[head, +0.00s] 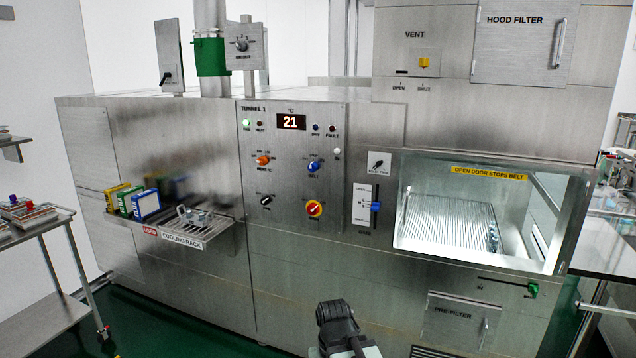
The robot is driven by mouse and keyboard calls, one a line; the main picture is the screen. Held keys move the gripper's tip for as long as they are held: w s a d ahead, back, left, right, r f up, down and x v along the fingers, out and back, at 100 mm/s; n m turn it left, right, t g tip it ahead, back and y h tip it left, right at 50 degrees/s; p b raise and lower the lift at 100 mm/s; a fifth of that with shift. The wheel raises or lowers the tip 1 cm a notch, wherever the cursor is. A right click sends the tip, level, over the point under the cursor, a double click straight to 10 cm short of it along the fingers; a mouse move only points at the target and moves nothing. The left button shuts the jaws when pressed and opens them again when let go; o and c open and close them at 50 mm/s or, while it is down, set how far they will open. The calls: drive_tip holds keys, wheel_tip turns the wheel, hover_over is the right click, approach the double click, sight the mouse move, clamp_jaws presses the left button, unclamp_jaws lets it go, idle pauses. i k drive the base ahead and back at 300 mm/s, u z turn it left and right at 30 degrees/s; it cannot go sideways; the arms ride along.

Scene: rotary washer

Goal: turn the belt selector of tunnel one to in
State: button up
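The tunnel one panel (275,203) is a steel plate on the washer's front with a red display reading 21. My gripper (336,308) is a dark shape at the bottom centre, below the panel and well apart from the knob. Its fingers do not show clearly, so open or shut cannot be told.
A cooling rack (205,236) juts out at left. The lit tunnel opening (520,205) is at right. Green floor lies in front.

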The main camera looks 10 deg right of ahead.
sight(313, 166)
drive_tip(key=u, duration=0.5)
drive_tip(key=i, duration=1.4)
drive_tip(key=u, duration=1.15)
drive_tip(key=k, duration=0.75)
drive_tip(key=u, duration=0.15)
drive_tip(key=i, duration=0.95)
drive_tip(key=z, duration=0.05)
